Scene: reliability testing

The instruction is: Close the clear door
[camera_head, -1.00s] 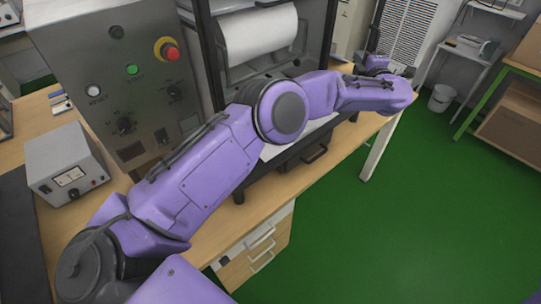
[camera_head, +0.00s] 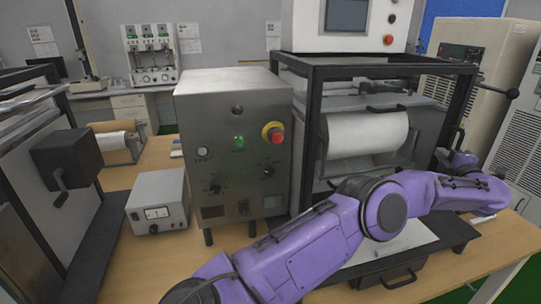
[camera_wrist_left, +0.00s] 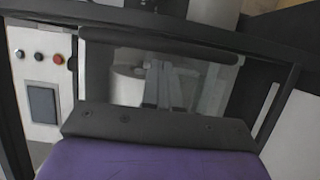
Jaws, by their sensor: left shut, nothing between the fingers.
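The clear door (camera_wrist_left: 210,88) shows in the left wrist view as a greyish see-through pane in a dark frame, with a dark handle near its top right. In the head view the pane is hard to make out in the black-framed machine (camera_head: 395,72) holding a white roll (camera_head: 366,134); how far it stands open I cannot tell. My left arm crosses in front of the machine. My left gripper (camera_head: 443,157) is shut and empty at the machine's right side, partly hidden by its wrist; contact with the door is unclear. My right gripper is out of view.
A steel control box (camera_head: 236,150) with a red button stands left of the machine. A small grey meter box (camera_head: 157,203) sits on the wooden table (camera_head: 135,268). A black-knobbed lever (camera_head: 511,93) sticks out right. Grey cabinets stand behind it.

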